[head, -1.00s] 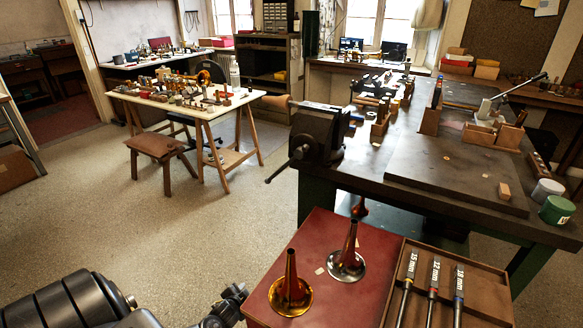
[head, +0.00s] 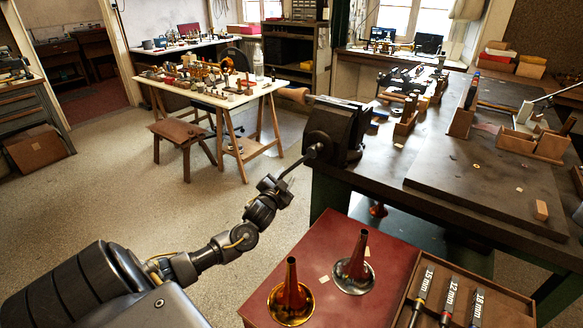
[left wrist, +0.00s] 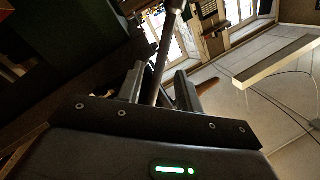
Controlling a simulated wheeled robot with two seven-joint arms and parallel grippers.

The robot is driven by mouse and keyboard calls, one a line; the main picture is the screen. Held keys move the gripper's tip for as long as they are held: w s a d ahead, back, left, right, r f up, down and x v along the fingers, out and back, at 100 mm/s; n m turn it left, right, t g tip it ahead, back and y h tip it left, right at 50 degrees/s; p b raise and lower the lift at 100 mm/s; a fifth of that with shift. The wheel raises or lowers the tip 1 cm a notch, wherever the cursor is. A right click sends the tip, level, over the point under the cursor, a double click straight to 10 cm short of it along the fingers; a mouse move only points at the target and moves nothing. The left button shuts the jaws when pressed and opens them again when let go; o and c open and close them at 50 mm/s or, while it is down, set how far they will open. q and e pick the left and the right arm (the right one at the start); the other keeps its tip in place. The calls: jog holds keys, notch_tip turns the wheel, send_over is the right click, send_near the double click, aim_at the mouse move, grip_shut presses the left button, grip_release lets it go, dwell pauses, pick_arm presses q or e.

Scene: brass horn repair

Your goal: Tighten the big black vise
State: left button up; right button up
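The big black vise (head: 335,128) is mounted at the near left corner of the dark workbench (head: 420,178). Its handle bar (head: 299,165) slants down to the left from the screw head. My left gripper (head: 275,186) is at the lower end of this bar. In the left wrist view the bar (left wrist: 163,58) runs between the two fingers of the left gripper (left wrist: 160,88), which stand apart with a gap visible on the right side. My right gripper is out of view.
A trestle table (head: 262,92) and wooden stool (head: 180,132) stand behind left. Floor between is clear.

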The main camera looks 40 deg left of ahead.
aim_at(289, 171)
pick_arm(q)
jog(key=x, duration=0.7)
grip_shut()
